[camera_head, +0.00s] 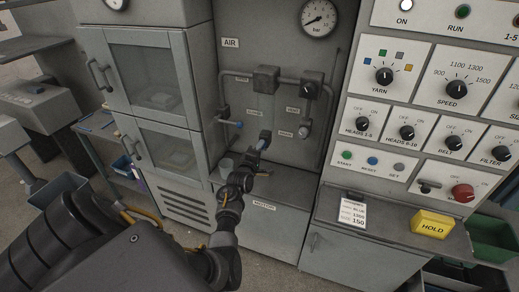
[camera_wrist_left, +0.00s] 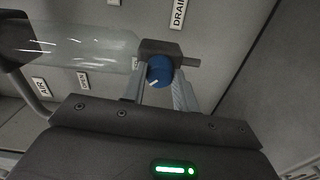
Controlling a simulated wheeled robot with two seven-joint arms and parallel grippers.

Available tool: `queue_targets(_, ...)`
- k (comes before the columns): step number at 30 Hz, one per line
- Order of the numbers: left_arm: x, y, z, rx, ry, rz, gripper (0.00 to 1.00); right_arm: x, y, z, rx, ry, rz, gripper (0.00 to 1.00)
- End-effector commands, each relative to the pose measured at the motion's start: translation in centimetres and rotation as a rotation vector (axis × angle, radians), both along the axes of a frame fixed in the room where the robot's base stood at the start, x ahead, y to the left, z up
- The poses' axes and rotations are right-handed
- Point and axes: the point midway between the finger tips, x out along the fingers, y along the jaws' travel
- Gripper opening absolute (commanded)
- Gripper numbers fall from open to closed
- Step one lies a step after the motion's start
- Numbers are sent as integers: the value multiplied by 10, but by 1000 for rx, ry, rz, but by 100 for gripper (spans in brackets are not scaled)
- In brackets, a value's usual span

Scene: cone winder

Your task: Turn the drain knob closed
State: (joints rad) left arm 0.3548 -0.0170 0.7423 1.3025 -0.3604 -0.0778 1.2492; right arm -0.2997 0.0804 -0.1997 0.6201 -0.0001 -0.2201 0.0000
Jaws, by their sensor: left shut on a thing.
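The drain knob is a small blue knob (camera_wrist_left: 159,71) with a white mark, mounted on a dark block in the left wrist view. A DRAIN label (camera_wrist_left: 179,12) is on the panel above it. My left gripper (camera_wrist_left: 163,88) has its two fingers on either side of the knob and is shut on it. The fingers partly cover the knob there. My right gripper is not in view.
A clear cylinder (camera_wrist_left: 75,45) lies beside the knob in the left wrist view. A grey pipe run with a regulator block (camera_head: 266,79) and a black knob (camera_head: 309,90) is above the gripper. A glass-door cabinet (camera_head: 150,75) stands left, a control panel (camera_head: 440,90) right.

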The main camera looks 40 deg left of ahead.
Motion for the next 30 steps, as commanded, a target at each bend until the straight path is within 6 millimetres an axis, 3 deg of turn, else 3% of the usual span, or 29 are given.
queue_targets(14, 0, 0, 0, -14, -4, 0, 6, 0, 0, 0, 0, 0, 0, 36)
queue_targets(15, 0, 0, 0, -14, -4, 0, 34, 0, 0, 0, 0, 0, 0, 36)
queue_targets(19, 0, 0, 0, -13, -5, 0, 51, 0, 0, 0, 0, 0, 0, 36)
queue_targets(30, -5, -2, -1, -11, -4, 0, 51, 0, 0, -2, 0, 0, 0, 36)
